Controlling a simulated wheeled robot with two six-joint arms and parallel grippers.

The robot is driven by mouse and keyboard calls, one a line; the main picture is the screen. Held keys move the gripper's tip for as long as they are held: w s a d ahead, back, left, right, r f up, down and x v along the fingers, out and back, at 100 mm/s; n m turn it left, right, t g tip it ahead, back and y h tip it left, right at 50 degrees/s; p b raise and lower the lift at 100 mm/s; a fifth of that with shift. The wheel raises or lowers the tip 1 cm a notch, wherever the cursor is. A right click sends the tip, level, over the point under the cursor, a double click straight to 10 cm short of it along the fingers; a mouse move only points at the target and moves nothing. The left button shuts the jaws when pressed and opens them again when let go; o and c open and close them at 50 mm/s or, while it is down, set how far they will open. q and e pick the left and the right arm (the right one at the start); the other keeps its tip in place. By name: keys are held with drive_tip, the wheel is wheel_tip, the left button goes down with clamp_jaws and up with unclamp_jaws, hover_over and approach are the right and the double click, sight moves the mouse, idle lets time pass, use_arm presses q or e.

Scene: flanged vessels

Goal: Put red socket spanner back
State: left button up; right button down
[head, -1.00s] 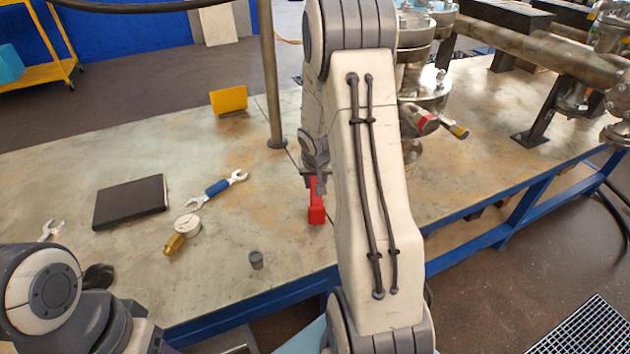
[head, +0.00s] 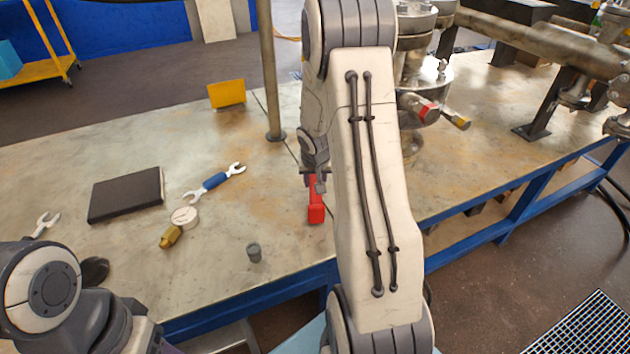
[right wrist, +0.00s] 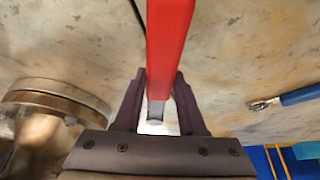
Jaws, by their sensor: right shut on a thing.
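The red socket spanner (head: 316,208) is in my right gripper (head: 314,178), over the table left of the flanged vessel (head: 420,75). In the right wrist view the spanner is a long red bar (right wrist: 169,45) with a bare metal end between the two dark fingers of the right gripper (right wrist: 158,98). The fingers are shut on it. I cannot tell whether its lower end touches the table. My right arm hides part of the table and vessel. My left arm shows at the lower left, but its gripper does not show.
A metal post (head: 268,70) stands left of the gripper.

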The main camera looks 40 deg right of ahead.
drive_tip(key=shift+f+b, duration=0.3)
drive_tip(key=shift+b, duration=0.05)
drive_tip(key=shift+c, duration=2)
unclamp_jaws()
